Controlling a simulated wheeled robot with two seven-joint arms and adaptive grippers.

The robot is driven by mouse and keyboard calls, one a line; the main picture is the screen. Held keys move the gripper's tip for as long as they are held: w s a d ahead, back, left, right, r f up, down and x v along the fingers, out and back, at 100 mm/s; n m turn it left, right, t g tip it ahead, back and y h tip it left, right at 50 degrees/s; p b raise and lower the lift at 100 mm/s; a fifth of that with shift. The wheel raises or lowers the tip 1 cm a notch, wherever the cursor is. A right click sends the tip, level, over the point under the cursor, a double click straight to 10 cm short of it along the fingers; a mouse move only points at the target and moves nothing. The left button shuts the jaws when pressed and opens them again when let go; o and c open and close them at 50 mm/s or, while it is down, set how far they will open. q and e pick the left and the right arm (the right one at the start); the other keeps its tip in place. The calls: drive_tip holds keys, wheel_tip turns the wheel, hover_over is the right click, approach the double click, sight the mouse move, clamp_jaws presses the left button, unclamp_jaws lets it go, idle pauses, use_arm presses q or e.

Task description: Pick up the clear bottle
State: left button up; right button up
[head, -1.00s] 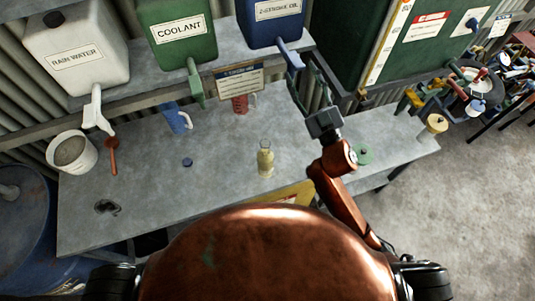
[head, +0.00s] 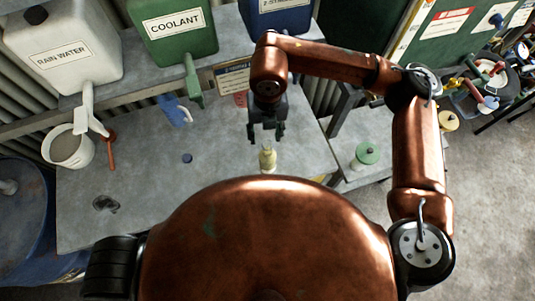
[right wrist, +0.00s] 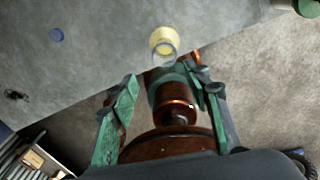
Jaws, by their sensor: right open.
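My right gripper (head: 266,137) is open and empty, pointing down just above the bottle in the head view. In the right wrist view its green fingers (right wrist: 165,90) stand apart, with the bottle beyond their tips, not between them. My left gripper is not in view.
The workbench (head: 140,200) carries a blue cap (head: 187,158), a blue jug (head: 174,111) and a white bucket (head: 67,147). Rain water (head: 62,48) and coolant (head: 172,28) containers stand on the shelf behind.

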sight(267, 144)
drive_tip(key=f+p, duration=0.1)
drive_tip(key=f, duration=0.1)
drive_tip(key=f+p, duration=0.1)
drive_tip(key=f, duration=0.1)
drive_tip(key=f+p, duration=0.1)
drive_tip(key=f, duration=0.2)
drive_tip(key=shift+w+d, duration=0.3)
drive_tip(key=shift+w, duration=0.05)
drive_tip(key=shift+f, duration=0.3)
drive_tip(key=shift+c, duration=0.4)
clamp_jaws()
